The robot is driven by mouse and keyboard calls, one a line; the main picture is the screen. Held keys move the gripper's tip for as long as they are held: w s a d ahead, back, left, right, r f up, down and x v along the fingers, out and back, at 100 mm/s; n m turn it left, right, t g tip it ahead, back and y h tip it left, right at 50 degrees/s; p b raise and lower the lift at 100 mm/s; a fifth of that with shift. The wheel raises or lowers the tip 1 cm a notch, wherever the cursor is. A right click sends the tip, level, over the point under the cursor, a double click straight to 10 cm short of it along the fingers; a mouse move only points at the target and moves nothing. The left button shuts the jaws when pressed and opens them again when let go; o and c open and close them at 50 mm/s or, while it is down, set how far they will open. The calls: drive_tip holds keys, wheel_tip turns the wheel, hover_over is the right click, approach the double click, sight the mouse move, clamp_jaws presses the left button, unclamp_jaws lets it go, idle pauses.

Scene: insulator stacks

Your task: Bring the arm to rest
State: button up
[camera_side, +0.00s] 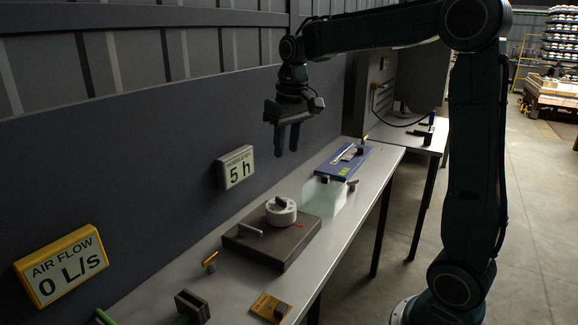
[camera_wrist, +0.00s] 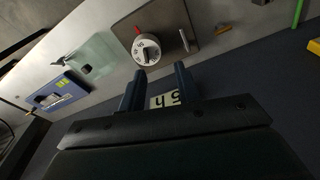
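My gripper (camera_side: 287,150) hangs from my arm with its fingers pointing down, above the bench and in front of the dark wall panel. In the wrist view my gripper (camera_wrist: 159,70) shows two dark fingers set apart with nothing between them, so it is open and empty. A round white dial (camera_side: 281,211) with a dark knob sits on a brown block (camera_side: 262,246) below my gripper and apart from it. The dial also shows in the wrist view (camera_wrist: 148,53), just beyond the fingertips.
The narrow grey bench (camera_side: 160,290) carries a blue plate (camera_side: 328,164), a clear block (camera_side: 322,197) and small handles. A "5 h" sign (camera_side: 236,167) and a yellow "AIR FLOW 0 L/s" sign (camera_side: 62,266) are on the wall. The air around my gripper is free.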

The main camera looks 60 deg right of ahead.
drive_tip(key=s+a+f+n+t, duration=0.1)
drive_tip(key=s+a, duration=0.4)
drive_tip(key=s, duration=0.5)
drive_tip(key=s+a+f+n+t, duration=0.1)
drive_tip(key=s+a+t, duration=0.2)
drive_tip(key=s+a, duration=0.3)
drive_tip(key=shift+s+f+n, duration=0.35)
drive_tip(key=shift+s+n, duration=0.05)
drive_tip(key=shift+s, duration=2.1)
drive_tip(key=shift+w, duration=0.1)
